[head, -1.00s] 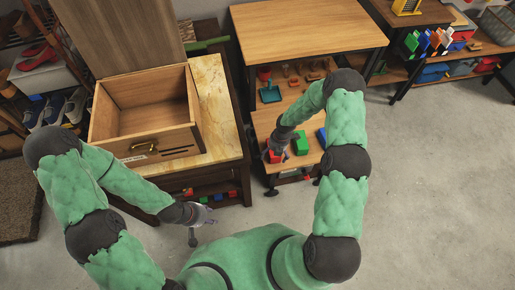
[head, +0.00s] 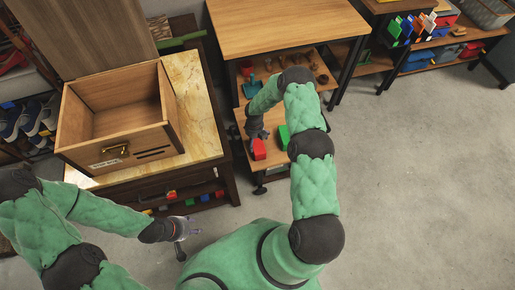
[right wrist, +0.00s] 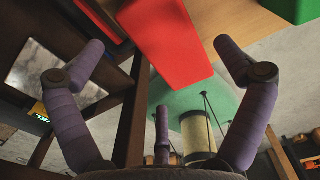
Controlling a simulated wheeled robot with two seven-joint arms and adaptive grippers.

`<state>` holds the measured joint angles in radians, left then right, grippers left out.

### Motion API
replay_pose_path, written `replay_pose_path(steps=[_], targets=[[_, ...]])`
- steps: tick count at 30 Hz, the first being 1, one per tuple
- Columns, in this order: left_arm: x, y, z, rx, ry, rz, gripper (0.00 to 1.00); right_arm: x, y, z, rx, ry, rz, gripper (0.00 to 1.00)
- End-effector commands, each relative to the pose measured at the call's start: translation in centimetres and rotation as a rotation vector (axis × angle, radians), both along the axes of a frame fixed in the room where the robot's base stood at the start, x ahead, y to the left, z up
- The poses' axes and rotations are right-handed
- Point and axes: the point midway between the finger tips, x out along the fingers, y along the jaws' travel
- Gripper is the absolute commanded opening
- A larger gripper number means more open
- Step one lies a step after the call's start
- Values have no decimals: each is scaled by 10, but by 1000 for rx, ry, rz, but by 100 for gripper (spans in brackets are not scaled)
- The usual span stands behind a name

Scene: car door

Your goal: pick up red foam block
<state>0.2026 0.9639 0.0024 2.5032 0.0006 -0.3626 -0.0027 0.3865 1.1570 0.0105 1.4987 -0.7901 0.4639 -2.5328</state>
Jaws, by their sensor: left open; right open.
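The red foam block (head: 259,149) stands near the front edge of the low wooden shelf, beside a green block (head: 284,136). My right gripper (head: 257,133) is just behind the red block in the head view. In the right wrist view the red block (right wrist: 165,45) lies ahead of and between the spread fingers of my right gripper (right wrist: 162,62), which is open and empty; no finger visibly grips it. The green block (right wrist: 297,8) shows at the top right there. My left gripper (head: 181,238) is open and empty, low in front of the cabinet.
A wooden box (head: 122,120) with an open lid sits on the marble-topped cabinet (head: 205,125) at left. The wooden tabletop (head: 265,25) overhangs the low shelf's rear. The floor (head: 420,170) at right is clear.

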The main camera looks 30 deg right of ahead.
Motion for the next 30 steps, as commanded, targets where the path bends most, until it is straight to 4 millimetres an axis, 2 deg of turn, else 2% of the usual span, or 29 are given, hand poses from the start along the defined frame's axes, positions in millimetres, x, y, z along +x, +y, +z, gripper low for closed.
replay_pose_path(steps=[12, 20, 25, 30], targets=[[0, 0, -26, 0, 0, 0, 44, -4, 0, -49, 1, 1, -1, 100], [0, 0, -25, 0, 0, 0, 44, -3, 0, -50, 1, -1, -1, 100], [0, 0, -25, 0, 0, 0, 44, -3, 0, -50, 1, -1, -1, 52], [0, 0, -25, 0, 0, 0, 44, -3, 0, -50, 1, 0, -1, 49]])
